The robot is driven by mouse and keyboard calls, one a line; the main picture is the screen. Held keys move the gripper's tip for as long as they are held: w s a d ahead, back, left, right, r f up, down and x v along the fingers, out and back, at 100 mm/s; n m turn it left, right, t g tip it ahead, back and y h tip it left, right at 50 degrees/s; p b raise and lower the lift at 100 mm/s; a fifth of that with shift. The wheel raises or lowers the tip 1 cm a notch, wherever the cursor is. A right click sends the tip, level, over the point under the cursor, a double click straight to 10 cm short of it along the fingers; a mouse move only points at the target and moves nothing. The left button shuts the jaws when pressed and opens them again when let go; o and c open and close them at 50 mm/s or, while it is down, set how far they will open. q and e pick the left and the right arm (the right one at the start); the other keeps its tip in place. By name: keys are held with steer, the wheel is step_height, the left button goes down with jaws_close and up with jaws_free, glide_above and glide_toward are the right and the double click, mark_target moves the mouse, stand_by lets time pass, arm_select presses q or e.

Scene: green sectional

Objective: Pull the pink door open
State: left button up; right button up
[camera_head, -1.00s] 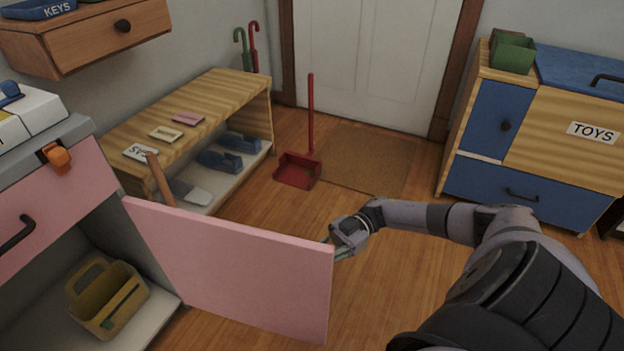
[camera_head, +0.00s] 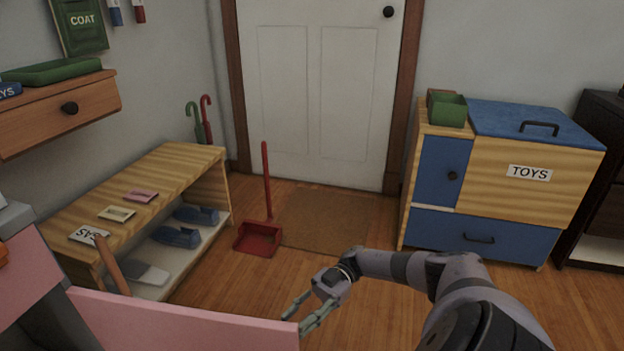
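The pink door (camera_head: 185,325) stands swung out wide from its cabinet at the lower left; only its upper part shows, and the bottom of the picture cuts off the rest. My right gripper (camera_head: 294,325) is just beyond the door's free right end. Its two greenish fingers are apart, with nothing seen between them. I cannot tell whether a finger touches the door. My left gripper is not in view.
A wooden bench (camera_head: 150,185) with shoes beneath stands behind the door. A red dustpan (camera_head: 258,239) is on the floor by the doormat (camera_head: 325,222). A toy cabinet (camera_head: 500,185) stands at the right. The floor between is clear.

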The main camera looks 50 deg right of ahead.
steer(key=shift+d, duration=2.8)
